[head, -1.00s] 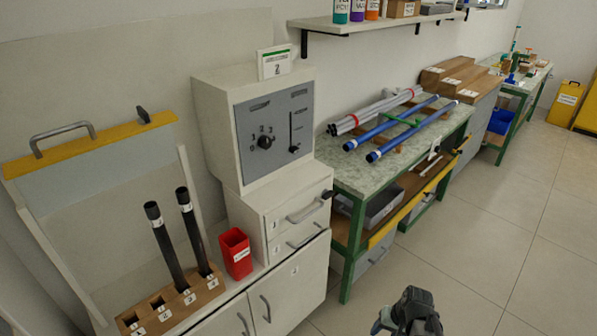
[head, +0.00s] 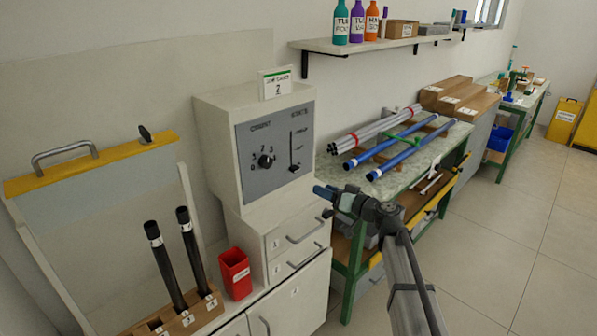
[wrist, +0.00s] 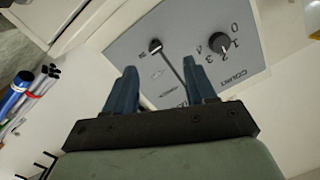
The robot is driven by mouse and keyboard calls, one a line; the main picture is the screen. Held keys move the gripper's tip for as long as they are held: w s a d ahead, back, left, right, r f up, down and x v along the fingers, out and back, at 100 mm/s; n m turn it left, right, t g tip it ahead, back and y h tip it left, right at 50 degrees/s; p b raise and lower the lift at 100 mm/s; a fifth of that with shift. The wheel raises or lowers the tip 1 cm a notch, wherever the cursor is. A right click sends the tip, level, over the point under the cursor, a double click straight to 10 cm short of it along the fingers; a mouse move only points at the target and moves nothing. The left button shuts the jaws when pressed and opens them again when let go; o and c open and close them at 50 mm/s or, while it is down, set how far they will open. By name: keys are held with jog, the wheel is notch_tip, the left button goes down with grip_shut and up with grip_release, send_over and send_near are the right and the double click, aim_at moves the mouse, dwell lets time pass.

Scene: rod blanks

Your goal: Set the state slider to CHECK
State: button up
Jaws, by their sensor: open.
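The state slider (head: 295,167) is a dark knob on a vertical slot at the right of the grey control panel (head: 262,181). Its knob sits at the slot's lower end in the head view. In the wrist view, where the panel appears turned over, the slider knob (wrist: 155,46) is near the top, just beyond the fingers. The position labels beside the slot are too small to read. My gripper (head: 322,192) is in front of the panel, to the lower right of the slider. In the wrist view my gripper (wrist: 162,82) has its two blue fingers apart with nothing between them.
A round count dial (head: 266,161) is left of the slider. Drawers (head: 293,236) lie below the panel. A red bin (head: 235,274) and a wooden rod block (head: 190,318) stand to the left. The table at right holds blue rods (head: 410,152).

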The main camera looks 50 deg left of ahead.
aim_at(297, 169)
jog(key=a+n, duration=0.1)
jog(key=a, duration=0.3)
jog(key=a+n, duration=0.1)
jog(key=a, duration=0.4)
jog(key=w+a+r+n+t, duration=0.1)
jog(key=a+n, duration=0.1)
jog(key=a, duration=0.3)
jog(key=shift+w+y, duration=0.1)
jog(key=shift+y, duration=0.2)
jog(key=shift+d, duration=0.1)
grip_shut()
dwell(0.4)
